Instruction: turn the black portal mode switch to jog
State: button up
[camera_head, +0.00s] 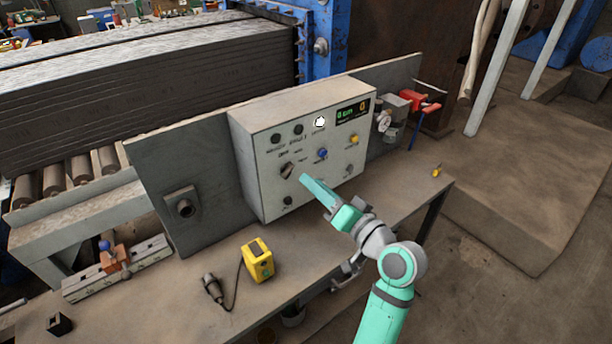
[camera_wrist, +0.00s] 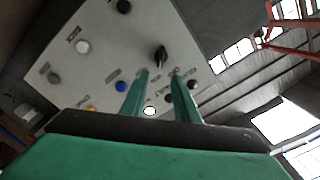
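The black mode switch (camera_head: 287,170) is a dark knob on the front of the grey control box (camera_head: 262,185), left of the blue button. In the wrist view the knob (camera_wrist: 161,56) shows a pointed lever, slightly tilted. Small labels surround it, too small to read surely, so I cannot tell which mode it points at. My gripper (camera_head: 303,178) is in front of the panel, just right of the switch in the head view. In the wrist view my gripper (camera_wrist: 159,74) has its two green fingers apart, with the knob just beyond the gap between the tips. No contact is visible.
Near the switch are a blue button (camera_head: 322,153), a yellow button (camera_head: 354,139), a white button (camera_head: 320,121) and several dark knobs. A yellow device (camera_head: 257,260) with a cable stands on the bench (camera_head: 320,236). A red-handled valve (camera_head: 420,102) is right of the box.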

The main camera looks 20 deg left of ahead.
jog(key=v, duration=0.4)
jog(key=shift+w, duration=0.1)
dwell(0.3)
notch_tip(320, 180, down, 15)
jog(key=s+d+m+t+h, duration=0.3)
jog(key=m+t+h, duration=0.1)
jog(key=m+h, duration=0.1)
jog(key=s+d+f+m+h, duration=0.2)
jog(key=s+d+f+h, duration=0.25)
jog(key=s+f, duration=0.55)
jog(key=s+d+f+n+h, duration=0.15)
jog(key=s+f+h, duration=0.3)
jog(key=s, duration=0.75)
jog(key=s+r+n, duration=0.4)
jog(key=s, duration=1)
jog(key=shift+s+d+r, duration=0.15)
jog(key=shift+s+r, duration=0.05)
